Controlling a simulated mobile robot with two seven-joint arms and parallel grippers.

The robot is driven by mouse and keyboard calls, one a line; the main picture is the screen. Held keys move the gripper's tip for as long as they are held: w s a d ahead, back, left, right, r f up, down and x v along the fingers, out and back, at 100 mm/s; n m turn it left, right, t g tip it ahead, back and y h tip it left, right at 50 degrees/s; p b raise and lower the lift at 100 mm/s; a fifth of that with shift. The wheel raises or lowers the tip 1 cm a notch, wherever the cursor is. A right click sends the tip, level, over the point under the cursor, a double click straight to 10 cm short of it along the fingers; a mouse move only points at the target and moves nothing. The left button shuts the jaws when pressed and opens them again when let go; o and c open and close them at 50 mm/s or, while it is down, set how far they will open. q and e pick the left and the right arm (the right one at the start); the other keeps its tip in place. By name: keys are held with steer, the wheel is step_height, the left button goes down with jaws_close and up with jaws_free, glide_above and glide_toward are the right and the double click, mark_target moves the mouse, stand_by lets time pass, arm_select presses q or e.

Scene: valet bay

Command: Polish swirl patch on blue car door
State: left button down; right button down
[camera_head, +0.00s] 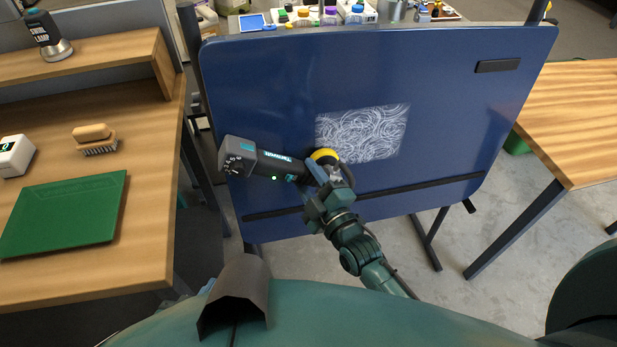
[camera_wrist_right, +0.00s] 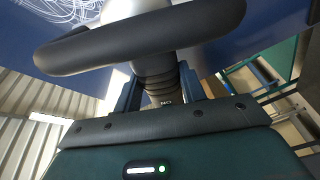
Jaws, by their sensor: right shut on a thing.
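The blue car door panel (camera_head: 265,85) stands upright on a stand in front of me. A white swirl patch (camera_head: 370,133) marks its middle, and part of it also shows in the right wrist view (camera_wrist_right: 60,12). My right gripper (camera_head: 322,178) is shut on a dark grey cordless polisher (camera_head: 262,163) with a green light. The polisher's yellow pad (camera_head: 325,156) is at the lower left corner of the patch; I cannot tell whether it touches the panel. The polisher's grip (camera_wrist_right: 150,62) shows between the fingers in the right wrist view. My left gripper is not in view.
A wooden bench (camera_head: 130,240) at left holds a green mat (camera_head: 65,213), a brush (camera_head: 95,138) and a white box (camera_head: 14,156). A wooden table (camera_head: 570,120) stands at right.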

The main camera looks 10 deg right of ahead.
mark_target(331, 172)
steer(key=shift+w+r, duration=0.15)
steer(key=shift+w, duration=0.4)
steer(key=shift+r, duration=0.1)
stand_by(1.0)
steer(key=shift+w+d, duration=0.1)
steer(key=shift+d, duration=1.15)
steer(key=shift+d, duration=0.15)
steer(key=shift+d, duration=1.1)
steer(key=shift+d+p, duration=0.15)
steer(key=shift+p, duration=0.15)
steer(key=shift+d, duration=1.1)
